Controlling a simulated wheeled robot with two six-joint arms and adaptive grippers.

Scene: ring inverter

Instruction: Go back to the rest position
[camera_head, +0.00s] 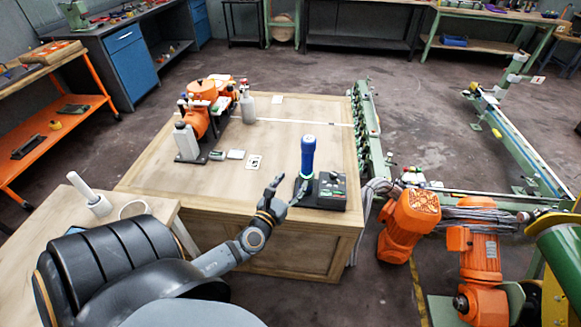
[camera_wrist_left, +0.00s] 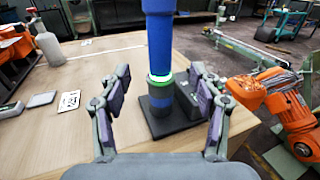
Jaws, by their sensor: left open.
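My left gripper (camera_head: 291,186) is open and empty at the front of the wooden table (camera_head: 215,183). In the left wrist view its two fingers (camera_wrist_left: 160,76) stand apart, one to each side of a blue cylinder (camera_wrist_left: 158,40). The cylinder stands upright on a black base, with a glowing green ring low on it. In the head view the blue cylinder (camera_head: 308,158) is just beyond the fingers. I cannot tell whether a finger touches it. My right gripper is not in view.
A black box with buttons (camera_head: 328,190) sits beside the cylinder. Orange machines and grey bottles (camera_head: 248,107) stand at the table's back left. Orange motors (camera_head: 408,215) and a green rail frame are on the right. A small table (camera_head: 70,212) is at left. The table's middle is mostly clear.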

